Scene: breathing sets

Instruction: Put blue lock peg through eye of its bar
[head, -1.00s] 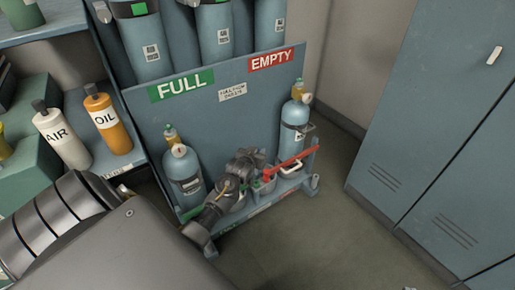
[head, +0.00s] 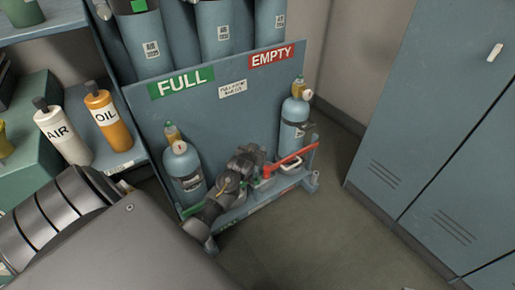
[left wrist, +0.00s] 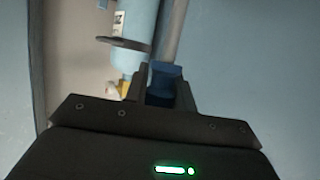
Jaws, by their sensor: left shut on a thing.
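My left gripper (head: 250,165) is low at the front of the blue rack (head: 228,122), between the two small cylinders. In the left wrist view its fingers (left wrist: 162,92) are shut on a blue peg (left wrist: 162,72). A grey rod (left wrist: 174,32) runs up in line with the peg; whether it belongs to the peg is unclear. A red bar (head: 291,157) slants up to the right from beside the gripper. The gripper hides the peg in the head view, and I cannot make out an eye. My right gripper is not in view.
A small blue cylinder (head: 183,165) stands left of the gripper, another (head: 294,122) stands right. A light blue cylinder (left wrist: 140,22) is close beside the fingers in the wrist view. AIR (head: 64,134) and OIL (head: 108,120) bottles stand left. Floor at front right is clear.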

